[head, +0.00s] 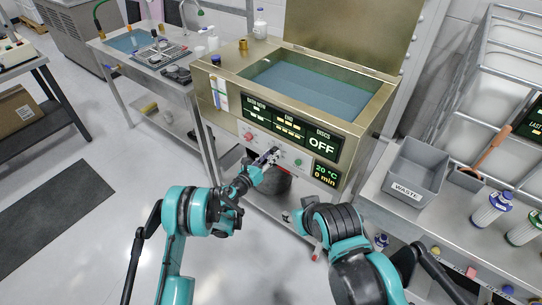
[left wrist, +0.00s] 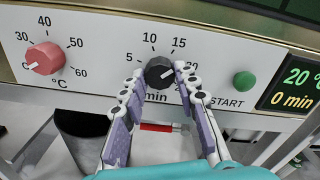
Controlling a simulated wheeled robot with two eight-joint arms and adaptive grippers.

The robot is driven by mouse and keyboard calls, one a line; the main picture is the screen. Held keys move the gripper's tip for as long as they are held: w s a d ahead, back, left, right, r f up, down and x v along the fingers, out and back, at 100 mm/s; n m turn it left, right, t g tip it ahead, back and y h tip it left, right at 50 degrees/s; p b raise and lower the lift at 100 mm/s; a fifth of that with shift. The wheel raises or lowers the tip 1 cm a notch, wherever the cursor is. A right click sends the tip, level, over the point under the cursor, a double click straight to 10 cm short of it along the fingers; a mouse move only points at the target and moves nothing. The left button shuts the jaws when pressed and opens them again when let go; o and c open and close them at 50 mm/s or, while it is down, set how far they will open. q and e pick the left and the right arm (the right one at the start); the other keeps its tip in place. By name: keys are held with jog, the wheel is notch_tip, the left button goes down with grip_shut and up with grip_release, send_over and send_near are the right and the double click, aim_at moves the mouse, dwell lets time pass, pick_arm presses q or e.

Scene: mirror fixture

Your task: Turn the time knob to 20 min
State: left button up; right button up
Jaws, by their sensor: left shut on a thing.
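The black time knob (left wrist: 159,72) is on the front panel of the brass bath unit (head: 343,138), with marks 5, 10, 15 and a partly covered 20 around it. Its pale pointer line points right, slightly upward, towards the covered mark. My left gripper (left wrist: 161,84) is shut on the knob, one finger on each side. In the head view my left gripper (head: 268,158) is at the panel and covers the knob. The display (left wrist: 298,88) reads 20 °C and 0 min.
The red temperature knob (left wrist: 44,58) is left of the time knob, and the green START button (left wrist: 244,82) is close on its right. A grey WASTE bin (head: 413,172) and bottles (head: 490,209) stand on the right-hand table. A sink bench (head: 150,58) stands at left.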

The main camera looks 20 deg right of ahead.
pick_arm(q)
jog(key=m, duration=0.5)
jog(key=shift+m, duration=0.4)
dwell(0.3)
jog(key=o, duration=1.2)
jog(key=shift+f, duration=0.1)
jog(key=shift+c, duration=0.2)
jog(key=v, duration=0.7)
jog(key=shift+s+a, duration=0.2)
